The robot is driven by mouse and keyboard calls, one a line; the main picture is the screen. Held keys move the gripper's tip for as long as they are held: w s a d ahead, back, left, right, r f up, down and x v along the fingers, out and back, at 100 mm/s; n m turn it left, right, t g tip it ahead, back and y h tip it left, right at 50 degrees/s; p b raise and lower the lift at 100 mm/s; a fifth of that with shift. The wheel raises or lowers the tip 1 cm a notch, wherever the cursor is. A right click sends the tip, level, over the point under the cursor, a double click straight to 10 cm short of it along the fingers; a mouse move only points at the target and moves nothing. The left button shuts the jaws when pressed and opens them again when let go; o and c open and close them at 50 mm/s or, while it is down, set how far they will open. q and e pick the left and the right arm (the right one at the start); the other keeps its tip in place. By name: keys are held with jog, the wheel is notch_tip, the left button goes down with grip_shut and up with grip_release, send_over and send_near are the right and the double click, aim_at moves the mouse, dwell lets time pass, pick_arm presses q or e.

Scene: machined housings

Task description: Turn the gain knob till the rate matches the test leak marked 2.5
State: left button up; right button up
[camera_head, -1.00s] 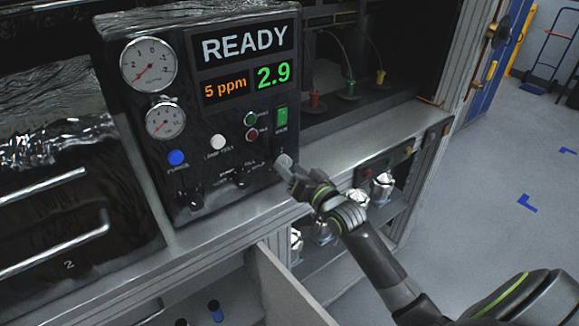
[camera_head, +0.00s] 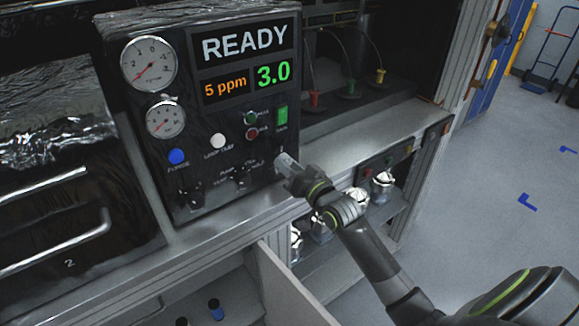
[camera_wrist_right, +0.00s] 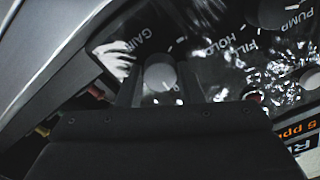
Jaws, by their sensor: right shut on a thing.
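In the right wrist view the gain knob (camera_wrist_right: 160,76) is a round grey cap beside the GAIN label (camera_wrist_right: 118,45). The fingers of my right gripper (camera_wrist_right: 160,85) are shut on the knob from both sides. My left gripper is not in view. I see no readable 2.5 marking.
Two gauges (camera_head: 149,64), a blue button (camera_head: 177,156), a white button (camera_head: 217,141) and two black knobs (camera_head: 191,197) are left of the hand. A green switch (camera_head: 282,117) sits just above it. An open drawer (camera_head: 285,285) is below the counter.

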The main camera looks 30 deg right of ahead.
jog(key=shift+f+n, duration=0.15)
jog(key=shift+n, duration=0.25)
jog(key=n+b, duration=0.2)
jog(key=shift+f+n, duration=0.1)
jog(key=shift+n, duration=0.2)
jog(key=shift+d+n+b, duration=0.1)
jog(key=shift+n+b, duration=0.9)
jog(key=shift+n, duration=1.3)
jog(key=o, duration=1)
jog(key=shift+r, duration=0.2)
jog(key=shift+c, duration=0.2)
jog(key=s+d, duration=0.2)
jog(key=s, duration=1.5)
jog(key=shift+s+d+b, duration=0.15)
jog(key=shift+d+b, duration=0.05)
jog(key=shift+b, duration=0.2)
